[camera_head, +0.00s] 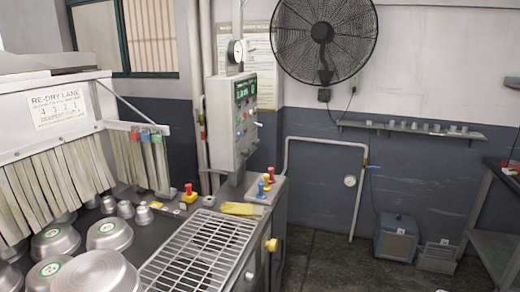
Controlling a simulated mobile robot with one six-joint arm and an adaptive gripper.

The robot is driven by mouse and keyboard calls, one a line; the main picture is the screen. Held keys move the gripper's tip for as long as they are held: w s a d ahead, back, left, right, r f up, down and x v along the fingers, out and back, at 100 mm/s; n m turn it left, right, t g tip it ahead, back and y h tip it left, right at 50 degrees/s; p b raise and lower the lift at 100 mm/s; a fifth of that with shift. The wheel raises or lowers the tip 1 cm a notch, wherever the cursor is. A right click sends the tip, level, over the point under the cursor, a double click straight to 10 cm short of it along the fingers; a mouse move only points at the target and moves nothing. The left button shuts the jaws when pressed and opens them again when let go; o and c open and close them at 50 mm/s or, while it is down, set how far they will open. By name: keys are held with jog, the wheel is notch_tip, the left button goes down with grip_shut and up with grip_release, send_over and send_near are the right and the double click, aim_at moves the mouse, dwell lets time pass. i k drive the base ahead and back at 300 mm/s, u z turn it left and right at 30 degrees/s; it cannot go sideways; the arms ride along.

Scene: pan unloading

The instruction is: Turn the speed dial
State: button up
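A grey control box (231,122) stands upright at the far end of the machine, with a green-lit display (245,89) and several small knobs and buttons on its face. A yellow round knob (271,245) sits on the side of the machine, below the metal grate. I cannot tell which of these knobs is the speed dial, and no labels or settings are legible at this size. My gripper is not in view.
Several metal pans (108,234) lie at left before a strip curtain (60,177). A metal grate (200,250), yellow gloves (242,209) and red-topped (189,190) and blue-topped (261,189) controls are on the machine top. The floor (330,262) at right is mostly clear.

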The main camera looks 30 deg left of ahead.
aim_at(246, 153)
jog(key=u, duration=0.3)
jog(key=i, duration=0.85)
jog(key=u, duration=0.65)
